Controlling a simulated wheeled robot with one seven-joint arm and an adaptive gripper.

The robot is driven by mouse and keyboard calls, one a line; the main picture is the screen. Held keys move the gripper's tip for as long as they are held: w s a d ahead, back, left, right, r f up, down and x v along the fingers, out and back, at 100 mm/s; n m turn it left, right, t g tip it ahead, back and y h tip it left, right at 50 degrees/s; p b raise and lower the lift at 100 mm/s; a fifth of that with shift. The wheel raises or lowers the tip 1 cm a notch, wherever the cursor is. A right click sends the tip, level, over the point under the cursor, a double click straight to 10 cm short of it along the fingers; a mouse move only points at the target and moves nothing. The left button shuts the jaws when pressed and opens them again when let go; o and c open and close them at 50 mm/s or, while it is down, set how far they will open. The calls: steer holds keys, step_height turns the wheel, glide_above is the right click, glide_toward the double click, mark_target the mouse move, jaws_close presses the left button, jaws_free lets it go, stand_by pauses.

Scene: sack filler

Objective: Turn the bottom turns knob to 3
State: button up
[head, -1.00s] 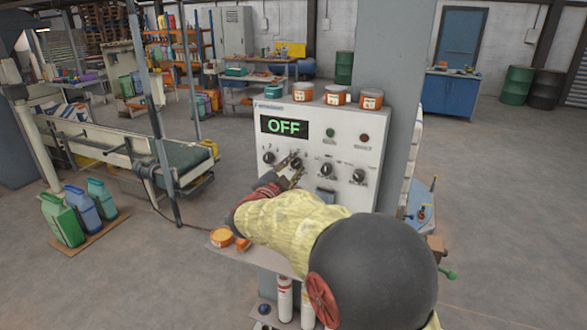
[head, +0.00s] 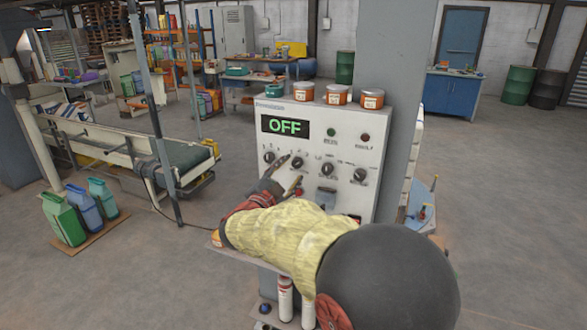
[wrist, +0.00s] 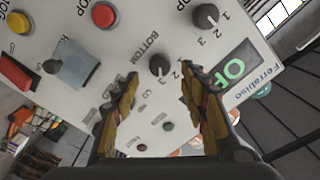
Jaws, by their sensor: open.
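The bottom turns knob (wrist: 159,64) is a small black knob on the pale panel, beside the word BOTTOM in the wrist view. In the head view this knob (head: 297,162) is second from the left in the row. Its pointer setting is too small to read. My gripper (head: 291,170) is open and empty in front of the panel, just below and left of the knob. In the wrist view my gripper (wrist: 165,88) has its fingers on either side of the knob's line, with the knob just past the tips, apparently untouched.
The top knob (wrist: 205,15) is a neighbour, and two more knobs sit to the right, including one black knob (head: 360,175). The display (head: 285,126) reads OFF. A hinged grey cover (wrist: 75,65) and a red button (wrist: 103,15) are nearby. Orange jars (head: 336,95) stand on top.

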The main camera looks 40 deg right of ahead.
steer(key=v, duration=0.8)
